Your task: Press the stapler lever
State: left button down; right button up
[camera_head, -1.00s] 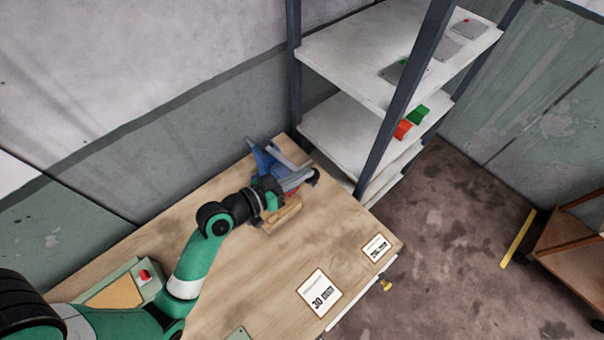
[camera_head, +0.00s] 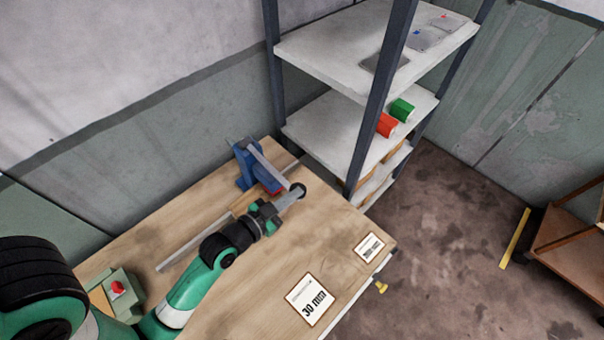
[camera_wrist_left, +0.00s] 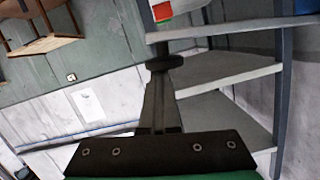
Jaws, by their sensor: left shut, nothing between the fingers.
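The blue stapler (camera_head: 245,178) stands at the back of the wooden table, with a red part low on its front. Its grey lever (camera_head: 268,163) slants down to the right and ends near a black round knob (camera_head: 298,189). My left gripper (camera_head: 292,198) is shut and empty, its fingertips at or just beside the knob; I cannot tell if they touch. In the left wrist view the shut fingers (camera_wrist_left: 160,100) point at a dark round piece (camera_wrist_left: 164,62), which looks like the knob. My right gripper is in neither view.
A long grey bar (camera_head: 190,243) and a wooden block (camera_head: 244,204) lie by the stapler. A red button box (camera_head: 118,288) is at left. The table's front right has paper labels (camera_head: 309,300).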

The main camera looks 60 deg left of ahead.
pick_arm(q)
jog(key=shift+s+f, duration=0.1)
jog(key=shift+f, duration=0.45)
notch_tip(320, 180, up, 5)
jog(key=p, duration=0.5)
jog(key=b+v, duration=0.2)
jog(key=v, duration=0.7)
jog(key=shift+s+d+r, duration=0.2)
jog(key=shift+s+d, duration=0.1)
jog(key=shift+d, duration=0.1)
